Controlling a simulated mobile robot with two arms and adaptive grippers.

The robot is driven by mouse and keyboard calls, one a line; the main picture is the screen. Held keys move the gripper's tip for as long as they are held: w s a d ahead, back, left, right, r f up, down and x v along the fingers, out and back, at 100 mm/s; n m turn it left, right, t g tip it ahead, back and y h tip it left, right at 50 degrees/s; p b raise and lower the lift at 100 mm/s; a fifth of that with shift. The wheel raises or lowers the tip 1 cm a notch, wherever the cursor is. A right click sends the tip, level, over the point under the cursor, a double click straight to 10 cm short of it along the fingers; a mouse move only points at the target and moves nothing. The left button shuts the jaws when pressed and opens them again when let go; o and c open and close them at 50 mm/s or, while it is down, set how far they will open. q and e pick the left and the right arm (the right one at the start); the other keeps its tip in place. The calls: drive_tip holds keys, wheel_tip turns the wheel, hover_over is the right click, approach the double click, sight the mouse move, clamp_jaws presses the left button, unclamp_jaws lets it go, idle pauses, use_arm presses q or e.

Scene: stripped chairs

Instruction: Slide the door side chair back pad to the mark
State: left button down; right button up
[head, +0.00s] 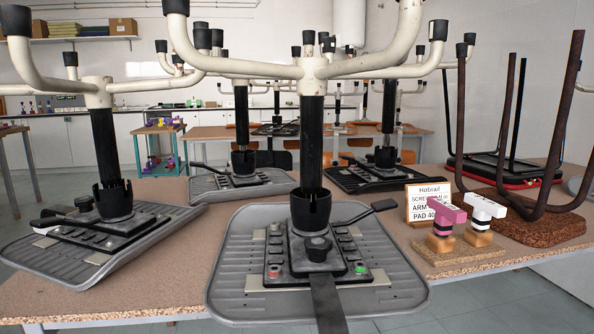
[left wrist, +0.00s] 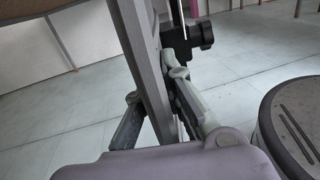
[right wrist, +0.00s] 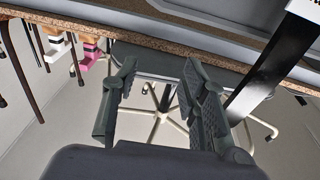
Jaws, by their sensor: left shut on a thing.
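Upside-down stripped chairs rest seat-down on the table, and I cannot tell which is the door side one. The nearest chair's grey seat (head: 240,270) has a dark flat bar (head: 328,300) running down past the front edge. In the left wrist view my left gripper (left wrist: 155,88) is shut on a grey flat bar (left wrist: 137,50). A black block with a knob (left wrist: 190,40) is just beyond its fingers. My right gripper (right wrist: 158,95) is open and empty below the table edge, left of a dark slanting bar (right wrist: 272,65). The back pad and mark are not clearly visible.
The brown table (head: 180,265) carries another upturned chair (head: 80,240) at left and several behind. A sign (head: 428,203), a pink piece (head: 446,222) and a white piece (head: 484,212) stand at right. A round dark-topped object (left wrist: 295,125) is right in the left wrist view.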

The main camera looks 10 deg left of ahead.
use_arm(q)
drive_tip(key=shift+w+r+p, duration=0.1)
drive_tip(key=shift+r+p, duration=0.3)
drive_tip(key=shift+r, duration=0.55)
drive_tip(key=c, duration=2.1)
unclamp_jaws()
drive_tip(key=o, duration=0.7)
drive_tip(key=shift+f, duration=0.15)
drive_tip(key=shift+c, duration=0.2)
drive_tip(key=shift+o, duration=0.2)
use_arm(e)
drive_tip(key=f, duration=0.1)
drive_tip(key=f+g, duration=0.2)
drive_tip(key=shift+s+d+f+h, duration=0.1)
drive_tip(key=shift+d+f+h, duration=0.1)
drive_tip(key=shift+d+h, duration=0.15)
drive_tip(key=shift+a, duration=0.1)
use_arm(q)
drive_tip(key=shift+a+f, duration=0.1)
drive_tip(key=shift+a, duration=0.05)
use_arm(e)
drive_tip(key=shift+r, duration=0.1)
